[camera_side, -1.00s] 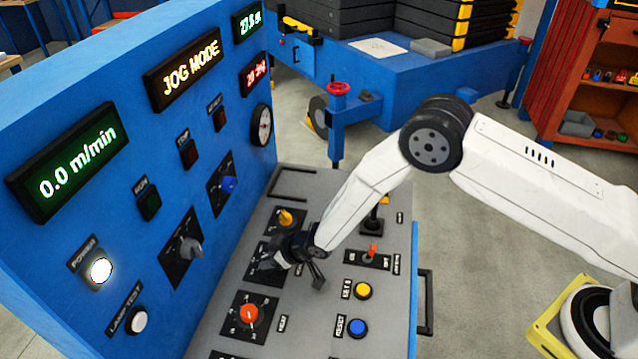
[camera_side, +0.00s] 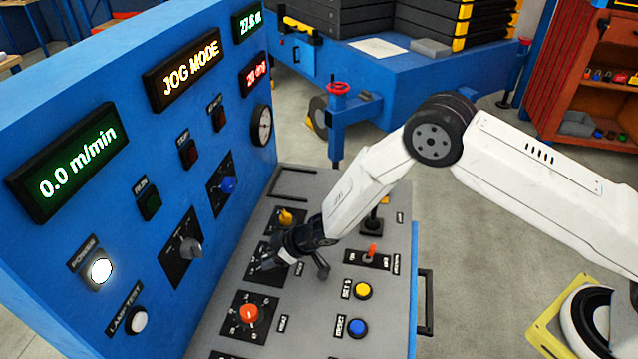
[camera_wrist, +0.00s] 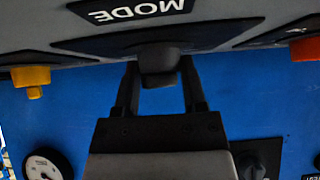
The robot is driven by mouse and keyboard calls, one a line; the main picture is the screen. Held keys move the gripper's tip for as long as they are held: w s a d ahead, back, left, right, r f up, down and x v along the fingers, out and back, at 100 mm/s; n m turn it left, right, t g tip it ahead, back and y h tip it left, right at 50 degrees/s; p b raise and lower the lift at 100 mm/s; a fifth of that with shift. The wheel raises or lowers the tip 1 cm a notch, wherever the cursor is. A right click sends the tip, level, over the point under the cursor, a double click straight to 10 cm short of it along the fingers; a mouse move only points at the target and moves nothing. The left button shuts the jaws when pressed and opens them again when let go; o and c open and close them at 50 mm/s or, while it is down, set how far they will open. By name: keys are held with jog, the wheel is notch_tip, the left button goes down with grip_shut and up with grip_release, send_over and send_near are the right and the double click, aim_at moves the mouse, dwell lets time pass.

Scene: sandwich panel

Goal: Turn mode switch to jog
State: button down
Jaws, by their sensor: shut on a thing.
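The mode switch is a dark knob on a black plate on the sloped grey desk. Its knob (camera_wrist: 158,62) shows in the wrist view, below the upside-down MODE label (camera_wrist: 135,9). My gripper (camera_wrist: 160,82) has one finger on each side of the knob and is shut on it. In the side view my gripper (camera_side: 272,262) is down at the switch plate (camera_side: 258,248) and hides most of the knob, so its pointer cannot be read there. The amber display (camera_side: 188,74) on the blue panel reads JOG MODE.
A yellow knob (camera_side: 286,218) and an orange knob (camera_side: 249,314) flank the mode switch. An orange-tipped toggle (camera_side: 372,251), a yellow button (camera_side: 362,290) and a blue button (camera_side: 357,327) lie to the right. The upright blue panel (camera_side: 110,200) rises close on the left.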

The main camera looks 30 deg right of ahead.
jog(key=shift+f, duration=0.1)
jog(key=shift+c, duration=0.8)
grip_release()
jog(key=shift+d+r, duration=0.15)
jog(key=shift+r, duration=0.05)
jog(key=shift+v, duration=3.75)
jog(key=shift+d, duration=0.1)
